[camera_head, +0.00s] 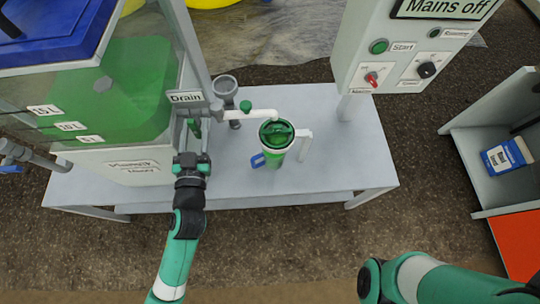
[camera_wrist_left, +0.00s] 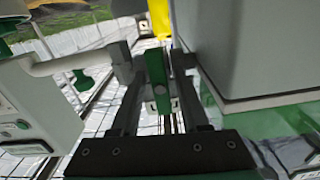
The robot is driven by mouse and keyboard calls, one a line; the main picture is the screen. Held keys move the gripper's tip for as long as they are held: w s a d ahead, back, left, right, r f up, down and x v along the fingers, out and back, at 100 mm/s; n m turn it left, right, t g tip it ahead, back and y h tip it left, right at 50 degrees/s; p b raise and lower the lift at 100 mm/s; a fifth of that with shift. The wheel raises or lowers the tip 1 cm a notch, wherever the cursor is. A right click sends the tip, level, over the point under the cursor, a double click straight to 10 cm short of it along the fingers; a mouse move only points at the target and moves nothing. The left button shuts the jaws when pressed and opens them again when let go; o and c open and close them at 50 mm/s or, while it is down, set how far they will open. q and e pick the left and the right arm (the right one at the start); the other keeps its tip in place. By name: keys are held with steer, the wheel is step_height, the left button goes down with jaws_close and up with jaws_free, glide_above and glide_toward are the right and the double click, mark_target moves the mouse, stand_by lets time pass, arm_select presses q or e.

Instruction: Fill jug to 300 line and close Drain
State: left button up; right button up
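The jug (camera_head: 273,158) stands on the bench under the end of a white spout (camera_head: 255,114). It has a blue handle, and green shows at its top; the 300 line and the level are not readable. The Drain sign (camera_head: 186,97) is on the tank's right side, with a green valve lever (camera_head: 195,127) below it. My left gripper (camera_head: 191,152) is just below this lever. In the left wrist view, a green lever (camera_wrist_left: 176,92) stands between its fingers, which appear open around it; contact is unclear. My right gripper is out of view.
The tank (camera_head: 110,100) with green liquid stands left on the grey bench (camera_head: 345,140). A control box (camera_head: 405,55) with Start button and knobs stands back right. A shelf (camera_head: 480,165) with a blue-and-white carton (camera_head: 507,156) is at right.

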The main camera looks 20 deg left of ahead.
arm_select(q)
steer(key=shift+o, duration=0.8)
steer(key=b+v, duration=0.2)
steer(key=v, duration=0.4)
steer(key=shift+d+f, duration=0.1)
steer(key=shift+s+d, duration=0.15)
steer(key=shift+s, duration=0.3)
stand_by(0.5)
